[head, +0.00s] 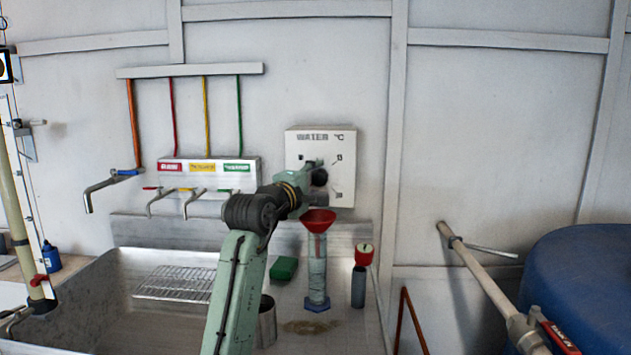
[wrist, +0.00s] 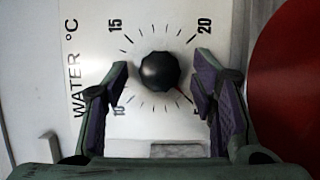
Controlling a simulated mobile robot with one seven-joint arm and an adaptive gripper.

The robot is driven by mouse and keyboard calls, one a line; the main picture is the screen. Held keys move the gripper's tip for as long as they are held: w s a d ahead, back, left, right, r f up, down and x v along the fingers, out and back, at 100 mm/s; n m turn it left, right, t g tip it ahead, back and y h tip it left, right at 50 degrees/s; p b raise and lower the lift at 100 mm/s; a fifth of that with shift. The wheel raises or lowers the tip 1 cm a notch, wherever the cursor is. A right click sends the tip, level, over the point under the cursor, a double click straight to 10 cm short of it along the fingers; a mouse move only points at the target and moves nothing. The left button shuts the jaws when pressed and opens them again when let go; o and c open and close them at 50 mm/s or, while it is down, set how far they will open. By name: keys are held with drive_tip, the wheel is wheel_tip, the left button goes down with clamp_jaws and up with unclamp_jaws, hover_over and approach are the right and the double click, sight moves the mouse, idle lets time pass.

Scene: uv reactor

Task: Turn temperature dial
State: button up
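The temperature dial is a round black knob (wrist: 160,72) on a white panel marked WATER °C (head: 347,175), with a ring of tick marks and the numbers 15, 20 and 10 visible. The panel also fills most of the wrist view (wrist: 95,30). My gripper (wrist: 162,85) is open, with one purple-padded finger on each side of the dial and a gap between each finger and the knob. How near the fingertips are to the panel face cannot be told. In the head view my gripper (head: 318,178) covers the panel's middle and hides the dial.
A red funnel (head: 319,219) tops a clear cylinder (head: 317,270) just below the panel. A large red shape (wrist: 292,75) stands close at the right of the wrist view. Taps and labelled pipes (head: 205,165) are left of my arm, above a metal sink (head: 125,320).

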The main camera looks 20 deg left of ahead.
drive_tip(key=c, duration=1.1)
drive_tip(key=shift+o, duration=0.2)
drive_tip(key=m+p, duration=0.1)
drive_tip(key=m+g+p, duration=0.1)
drive_tip(key=p, duration=0.1)
drive_tip(key=shift+r, duration=0.25)
drive_tip(key=shift+m+g+y+p, duration=0.5)
drive_tip(key=shift+m+g+p, duration=0.5)
drive_tip(key=shift+m, duration=0.9)
drive_tip(key=o, duration=1.2)
drive_tip(key=shift+c, duration=0.2)
drive_tip(key=shift+s, duration=0.1)
